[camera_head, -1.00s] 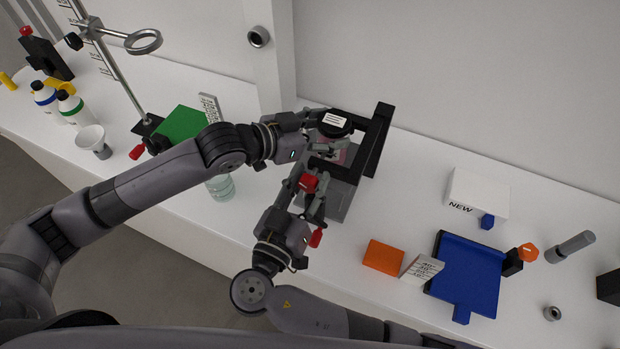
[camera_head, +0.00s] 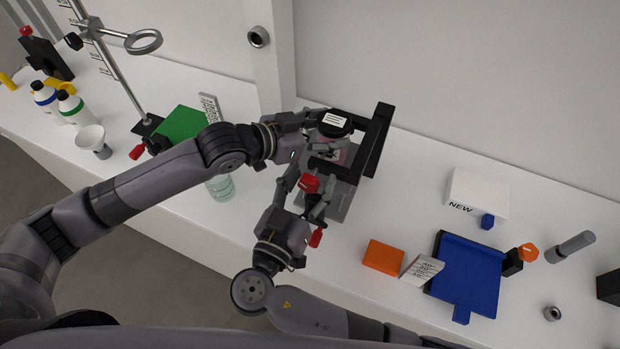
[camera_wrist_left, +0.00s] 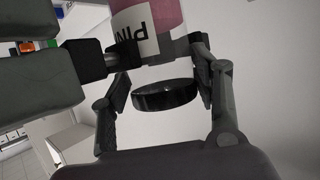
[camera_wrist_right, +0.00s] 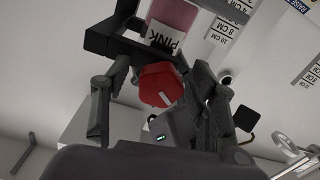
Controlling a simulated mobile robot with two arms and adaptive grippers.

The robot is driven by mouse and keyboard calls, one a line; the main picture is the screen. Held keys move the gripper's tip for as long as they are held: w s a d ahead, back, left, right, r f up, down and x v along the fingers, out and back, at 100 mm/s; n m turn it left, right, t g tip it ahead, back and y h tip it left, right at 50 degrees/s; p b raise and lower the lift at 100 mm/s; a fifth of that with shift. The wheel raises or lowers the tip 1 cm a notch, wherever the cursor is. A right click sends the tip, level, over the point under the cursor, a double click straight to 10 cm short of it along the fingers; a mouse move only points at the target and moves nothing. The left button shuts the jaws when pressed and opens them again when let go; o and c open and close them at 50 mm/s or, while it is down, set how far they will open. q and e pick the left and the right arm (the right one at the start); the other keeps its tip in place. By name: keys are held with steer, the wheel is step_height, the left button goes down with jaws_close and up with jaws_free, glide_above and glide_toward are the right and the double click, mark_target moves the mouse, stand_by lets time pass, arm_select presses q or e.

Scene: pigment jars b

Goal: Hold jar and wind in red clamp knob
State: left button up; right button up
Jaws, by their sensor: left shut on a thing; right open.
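The jar (camera_head: 331,151) has a black lid (camera_head: 336,122) with a white label and stands in the black and grey clamp stand (camera_head: 375,140). Its pink contents and PINK label (camera_wrist_right: 168,36) show in the right wrist view. My left gripper (camera_head: 318,124) is shut on the jar near its lid; the left wrist view shows the jar (camera_wrist_left: 150,40) between the fingers. The red clamp knob (camera_head: 309,183) is on the near side of the stand. My right gripper (camera_head: 306,195) is open, its fingers on either side of the knob (camera_wrist_right: 160,84), apart from it.
A glass beaker (camera_head: 221,187) stands left of the stand, by a green block (camera_head: 181,124) and a ring stand (camera_head: 142,42). To the right are an orange block (camera_head: 383,256), a blue tray (camera_head: 466,274) and a white box (camera_head: 478,194).

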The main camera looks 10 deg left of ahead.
steer(key=v, duration=1.1)
steer(key=shift+s, duration=0.3)
steer(key=shift+a+r, duration=0.1)
steer(key=x, duration=1.2)
steer(key=shift+c, duration=0.6)
